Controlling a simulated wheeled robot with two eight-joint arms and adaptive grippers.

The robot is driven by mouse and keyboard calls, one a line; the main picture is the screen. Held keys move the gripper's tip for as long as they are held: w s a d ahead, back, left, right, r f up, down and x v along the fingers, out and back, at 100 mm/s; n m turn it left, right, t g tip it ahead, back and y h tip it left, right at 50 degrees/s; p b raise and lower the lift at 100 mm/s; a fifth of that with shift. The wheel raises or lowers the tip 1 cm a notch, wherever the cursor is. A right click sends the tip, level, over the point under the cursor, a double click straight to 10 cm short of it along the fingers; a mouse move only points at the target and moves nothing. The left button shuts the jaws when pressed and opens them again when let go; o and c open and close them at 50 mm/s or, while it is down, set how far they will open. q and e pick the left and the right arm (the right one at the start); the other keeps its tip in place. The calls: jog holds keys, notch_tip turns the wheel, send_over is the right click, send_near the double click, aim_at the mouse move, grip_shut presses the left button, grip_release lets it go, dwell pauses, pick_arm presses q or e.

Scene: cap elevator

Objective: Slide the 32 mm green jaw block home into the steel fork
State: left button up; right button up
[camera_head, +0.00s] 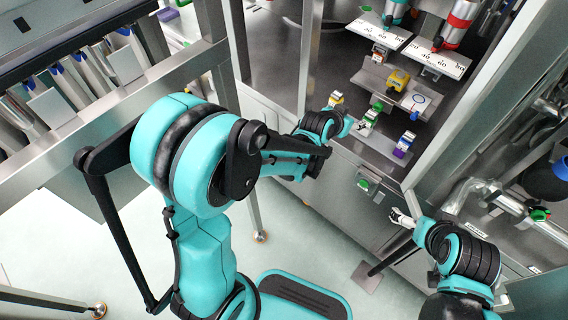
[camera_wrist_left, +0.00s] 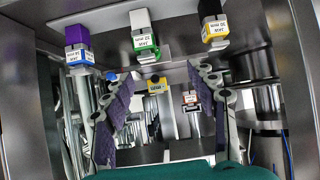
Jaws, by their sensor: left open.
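The green jaw block (camera_head: 373,111) stands on the steel shelf in the head view, between a yellow block and a purple one. In the left wrist view a green-based block with a pale top (camera_wrist_left: 145,46) is at the upper middle; its label is too small to read surely. My left gripper (camera_head: 347,124) is just in front of the blocks. The left wrist view shows its purple-padded fingers (camera_wrist_left: 161,76) open and apart, with nothing between them. My right gripper (camera_head: 401,218) is low in front of the cabinet; its finger state is unclear. I cannot pick out the steel fork surely.
The yellow-labelled block (camera_head: 335,99) and purple block (camera_head: 404,143) flank the green one closely. Behind them is a yellow part (camera_head: 398,80) on a steel plate (camera_head: 418,99). A steel post (camera_head: 306,55) stands left of the opening, and a frame bar (camera_head: 425,150) right.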

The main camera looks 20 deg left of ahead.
pick_arm(q)
jog(key=s+a+r+n+g+y, duration=0.1)
jog(key=s+a, duration=0.2)
jog(key=s, duration=0.6)
jog(key=s+a+r+n+g+y, duration=0.1)
jog(key=s+a, duration=0.3)
jog(key=s, duration=0.5)
jog(key=s+a+r+n+g+y, duration=0.1)
jog(key=s+a, duration=0.3)
jog(key=s, duration=0.6)
jog(key=shift+a+r+g, duration=0.15)
jog(key=shift+r+g, duration=0.25)
